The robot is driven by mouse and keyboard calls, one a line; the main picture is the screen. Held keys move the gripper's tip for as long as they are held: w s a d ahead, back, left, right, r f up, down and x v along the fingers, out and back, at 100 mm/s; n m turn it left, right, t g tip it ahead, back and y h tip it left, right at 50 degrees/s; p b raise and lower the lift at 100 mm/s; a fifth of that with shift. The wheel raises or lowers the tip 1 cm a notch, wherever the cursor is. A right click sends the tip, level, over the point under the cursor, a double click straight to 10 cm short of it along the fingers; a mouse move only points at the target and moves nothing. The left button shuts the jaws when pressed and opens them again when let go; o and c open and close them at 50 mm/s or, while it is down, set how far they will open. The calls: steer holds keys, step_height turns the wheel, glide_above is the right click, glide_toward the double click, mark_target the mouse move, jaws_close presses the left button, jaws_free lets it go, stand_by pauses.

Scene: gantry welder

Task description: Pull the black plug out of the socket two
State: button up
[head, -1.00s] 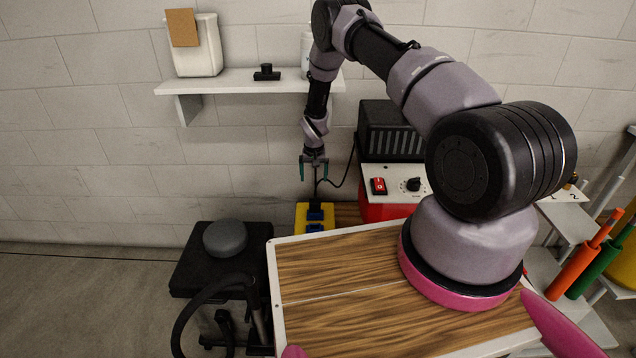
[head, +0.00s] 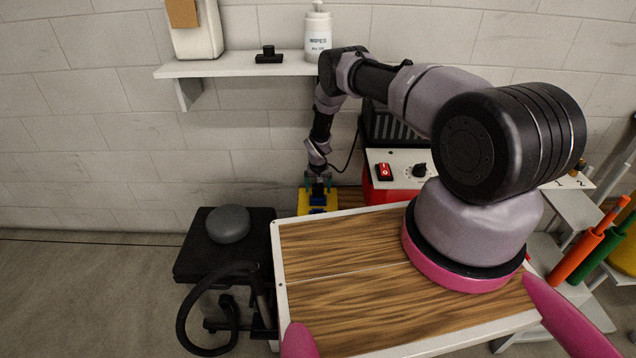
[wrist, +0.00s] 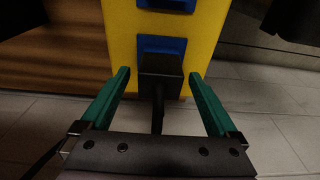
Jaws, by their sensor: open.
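In the wrist view the black plug (wrist: 161,76) sits in a blue socket (wrist: 162,45) on a yellow box (wrist: 207,30), with its cable running down toward my gripper. Another blue socket (wrist: 168,4) shows at the top edge. I cannot read which number either socket has. My gripper (wrist: 160,78) is open, with one green finger on each side of the plug and a gap to it on both sides. In the head view my gripper (head: 319,184) is at the yellow box (head: 304,202) and hides the plug.
The red machine (head: 385,190) with a switch and knob stands right of the box, and a black cable (head: 350,150) hangs near my arm. A shelf (head: 235,68) is above. A wooden-topped table (head: 350,235) is in front. A black stool (head: 200,260) stands left.

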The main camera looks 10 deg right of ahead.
steer(key=shift+f, duration=0.25)
jaws_close()
steer(key=shift+r, duration=2.9)
